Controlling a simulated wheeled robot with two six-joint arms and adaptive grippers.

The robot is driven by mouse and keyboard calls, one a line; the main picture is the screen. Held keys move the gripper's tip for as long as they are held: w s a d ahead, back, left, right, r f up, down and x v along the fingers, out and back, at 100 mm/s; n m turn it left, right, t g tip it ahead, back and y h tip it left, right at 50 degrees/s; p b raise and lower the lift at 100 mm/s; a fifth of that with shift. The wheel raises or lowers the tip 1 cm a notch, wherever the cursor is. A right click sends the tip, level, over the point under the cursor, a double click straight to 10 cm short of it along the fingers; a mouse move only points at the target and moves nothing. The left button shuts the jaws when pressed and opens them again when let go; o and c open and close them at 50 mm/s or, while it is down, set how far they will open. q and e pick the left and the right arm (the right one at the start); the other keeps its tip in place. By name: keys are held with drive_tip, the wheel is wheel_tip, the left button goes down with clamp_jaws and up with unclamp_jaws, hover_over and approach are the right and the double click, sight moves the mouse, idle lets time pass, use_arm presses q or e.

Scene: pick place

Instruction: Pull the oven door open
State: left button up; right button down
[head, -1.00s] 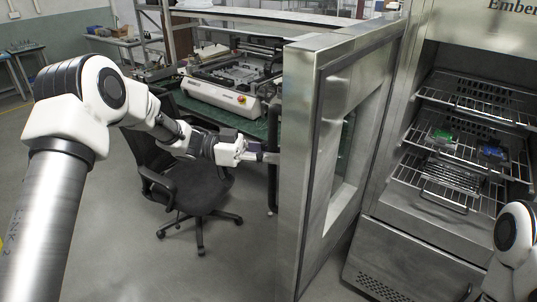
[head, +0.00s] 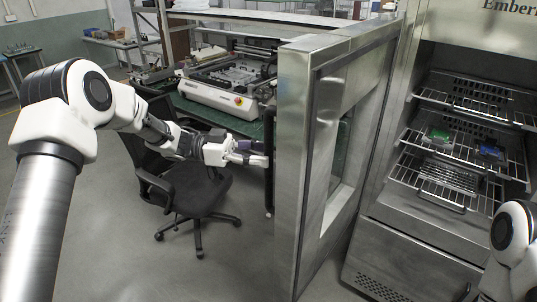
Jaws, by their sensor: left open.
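The steel oven door (head: 307,170) stands swung wide open, with a window in its middle. The oven (head: 460,140) behind it shows its wire shelves. My left gripper (head: 262,153) is open at the outer face of the door, near its left edge.
A green board (head: 440,134) and a blue one (head: 491,152) lie on an oven shelf. A black office chair (head: 195,190) stands below my left arm. A white machine (head: 215,95) sits on a green bench behind. Grey floor is free at the lower middle.

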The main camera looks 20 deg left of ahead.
use_arm(q)
drive_tip(key=s+a, duration=0.1)
drive_tip(key=a, duration=0.9)
drive_tip(key=shift+a, duration=0.1)
